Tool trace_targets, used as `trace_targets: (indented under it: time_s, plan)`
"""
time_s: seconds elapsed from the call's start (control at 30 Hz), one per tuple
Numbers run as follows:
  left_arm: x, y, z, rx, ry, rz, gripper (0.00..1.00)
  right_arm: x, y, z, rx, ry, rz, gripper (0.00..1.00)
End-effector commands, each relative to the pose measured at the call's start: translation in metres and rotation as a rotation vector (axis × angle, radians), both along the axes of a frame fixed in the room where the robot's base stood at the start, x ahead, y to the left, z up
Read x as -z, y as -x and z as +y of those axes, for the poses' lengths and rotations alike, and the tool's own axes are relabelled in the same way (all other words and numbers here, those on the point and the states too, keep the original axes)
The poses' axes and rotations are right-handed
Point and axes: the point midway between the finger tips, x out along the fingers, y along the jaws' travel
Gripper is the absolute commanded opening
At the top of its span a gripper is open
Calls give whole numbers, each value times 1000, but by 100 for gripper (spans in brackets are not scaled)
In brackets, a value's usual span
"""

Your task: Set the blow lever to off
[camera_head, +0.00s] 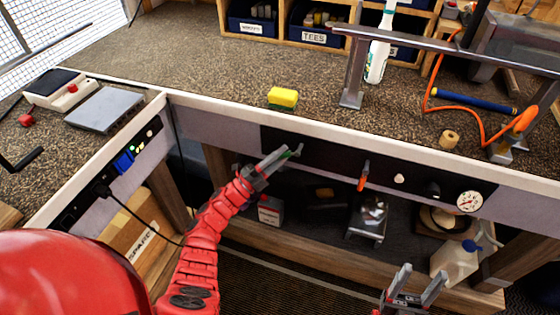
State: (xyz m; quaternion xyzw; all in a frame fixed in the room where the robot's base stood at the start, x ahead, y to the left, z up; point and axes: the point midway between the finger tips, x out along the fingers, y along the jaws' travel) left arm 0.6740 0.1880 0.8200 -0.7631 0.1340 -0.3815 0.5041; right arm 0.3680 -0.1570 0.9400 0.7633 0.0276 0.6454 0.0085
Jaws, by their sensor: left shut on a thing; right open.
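My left gripper (280,160) reaches up to the black panel (325,157) on the bench front. No label for the blow lever is readable. My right gripper (418,284) is open and empty at the lower right, below the panel and in front of the lower shelf.
A white knob (398,178), a black knob (432,189) and a round gauge (469,201) sit right of the orange lever. A yellow sponge (283,97) lies on the bench top. A white jug (453,262) stands near my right gripper.

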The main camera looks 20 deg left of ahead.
Motion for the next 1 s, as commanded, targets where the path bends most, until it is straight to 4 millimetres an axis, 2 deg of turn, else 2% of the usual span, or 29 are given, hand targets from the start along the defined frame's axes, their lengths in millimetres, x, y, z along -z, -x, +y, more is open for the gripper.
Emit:
trace_targets:
  time_s: [0.03, 0.4, 0.7, 1.0]
  plan:
    - [11, 0, -1, 0, 43, 2, 0, 13, 0, 0, 0, 0, 0, 57]
    - [25, 1, -14, -1, 397, 18, 0, 54, 0, 0, 0, 0, 0, 57]
    - [31, 1, -26, 0, 680, 27, 0, 82, 0, 0, 0, 0, 0, 57]
    - [34, 1, -39, -2, 921, 38, 0, 102, 0, 0, 0, 0, 0, 57]
